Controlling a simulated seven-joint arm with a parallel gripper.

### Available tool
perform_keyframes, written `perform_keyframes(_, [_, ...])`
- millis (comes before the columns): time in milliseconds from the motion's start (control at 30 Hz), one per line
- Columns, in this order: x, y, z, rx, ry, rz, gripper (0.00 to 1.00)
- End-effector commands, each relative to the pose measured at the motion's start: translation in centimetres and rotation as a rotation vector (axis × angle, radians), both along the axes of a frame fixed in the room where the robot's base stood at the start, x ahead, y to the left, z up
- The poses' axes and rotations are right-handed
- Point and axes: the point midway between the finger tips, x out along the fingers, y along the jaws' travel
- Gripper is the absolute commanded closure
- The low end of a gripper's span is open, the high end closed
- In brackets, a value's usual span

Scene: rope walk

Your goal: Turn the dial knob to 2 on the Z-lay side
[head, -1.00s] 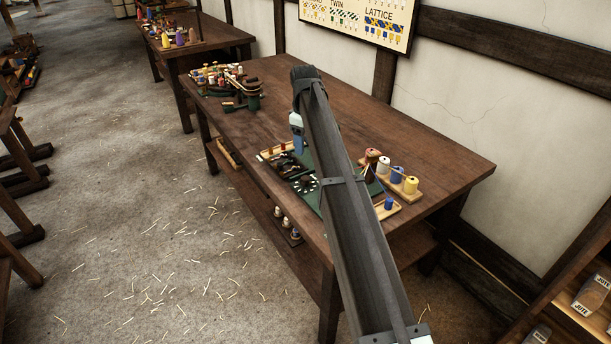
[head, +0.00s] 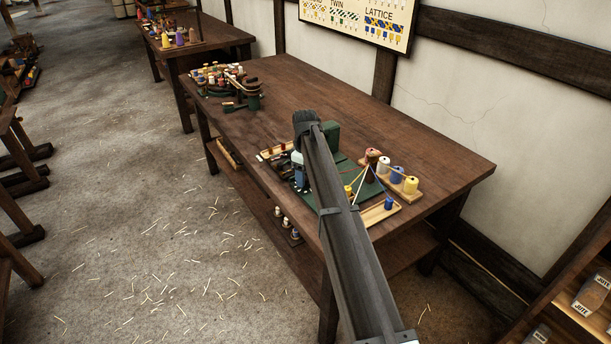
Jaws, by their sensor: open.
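A green machine (head: 352,188) sits on the near part of the dark wooden table, partly behind my arm. My gripper (head: 302,187), pale at the wrist, points down over the machine's front left part. Dark and white dial marks show around its fingertips, and my gripper covers most of the dial. The fingers are open but too small to tell whether they touch the knob. The knob, its pointer setting and the Z-lay label cannot be made out.
Red, white, blue and yellow spools (head: 397,174) stand on a wooden rack right of the machine, with strands running to it. A wooden tray (head: 381,212) holds a blue spool. Clustered bobbins (head: 222,75) stand at the table's far end. The middle of the table (head: 300,95) is clear.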

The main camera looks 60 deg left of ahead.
Motion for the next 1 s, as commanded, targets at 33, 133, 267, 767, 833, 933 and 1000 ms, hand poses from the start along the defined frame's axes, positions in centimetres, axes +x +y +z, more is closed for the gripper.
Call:
perform_keyframes(33, [0.01,-0.01,-0.17,0.0,0.0,0.0,0.41])
perform_keyframes(133, [0.01,-0.01,-0.31,0.0,0.0,0.0,0.41])
perform_keyframes(267, [0.01,-0.01,-0.32,0.0,0.0,0.0,0.41])
perform_keyframes(767, [0.0,-0.01,-0.3,0.0,0.0,0.0,0.81])
perform_keyframes(833, [0.0,-0.01,-0.3,0.0,0.0,0.0,0.88])
perform_keyframes(933, [0.0,-0.01,-0.3,0.0,0.0,0.0,0.97])
perform_keyframes(1000, [0.0,-0.01,-0.3,0.0,0.0,-0.001,0.97])
